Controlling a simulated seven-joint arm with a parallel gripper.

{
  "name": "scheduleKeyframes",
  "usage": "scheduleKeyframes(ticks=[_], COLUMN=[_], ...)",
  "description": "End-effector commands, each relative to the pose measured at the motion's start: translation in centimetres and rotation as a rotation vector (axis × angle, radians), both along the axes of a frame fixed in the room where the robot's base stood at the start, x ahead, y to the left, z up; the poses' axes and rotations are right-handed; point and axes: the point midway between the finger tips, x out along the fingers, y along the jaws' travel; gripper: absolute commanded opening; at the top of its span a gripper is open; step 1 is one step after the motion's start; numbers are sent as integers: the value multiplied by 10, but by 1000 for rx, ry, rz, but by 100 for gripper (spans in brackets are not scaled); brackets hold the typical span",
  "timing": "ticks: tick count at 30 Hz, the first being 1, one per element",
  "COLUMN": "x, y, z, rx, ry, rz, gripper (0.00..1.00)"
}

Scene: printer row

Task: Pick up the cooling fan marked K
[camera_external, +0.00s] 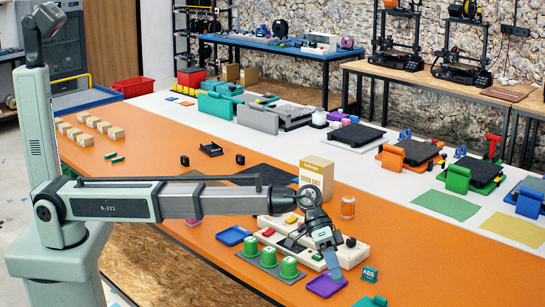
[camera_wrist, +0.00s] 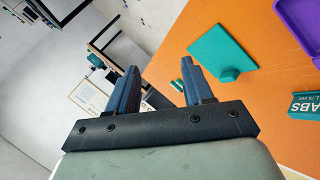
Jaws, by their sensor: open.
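My gripper (camera_external: 335,266) is at the front of the orange table, above and beside a purple tray (camera_external: 327,286). In the wrist view its two dark blue fingers (camera_wrist: 158,82) stand apart with nothing between them. I cannot make out a letter K anywhere. Two small black blocks (camera_external: 185,160) (camera_external: 240,159) lie on the orange surface farther back, far from my gripper; I cannot tell whether either is a cooling fan. The wrist view shows no fan.
A teal ABS block (camera_external: 370,275) stands right of the purple tray. A teal plate (camera_wrist: 222,50) lies near the table edge. Green cylinders (camera_external: 288,267) and a cream box (camera_external: 316,176) stand near my arm. Small cardboard boxes (camera_external: 85,140) line the left end.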

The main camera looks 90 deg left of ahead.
Motion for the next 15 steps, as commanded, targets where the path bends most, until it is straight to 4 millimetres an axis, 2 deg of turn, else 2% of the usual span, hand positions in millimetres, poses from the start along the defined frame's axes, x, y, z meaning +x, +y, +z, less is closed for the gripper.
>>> scheduleKeyframes(ticks=[1, 7, 15], x=[7, 24, 28], y=[24, 125, 268], z=[2, 0, -2], rx=[23, 146, 322], ry=[-22, -110, -197], rz=[0, -24, -73], gripper=[51, 51, 51])
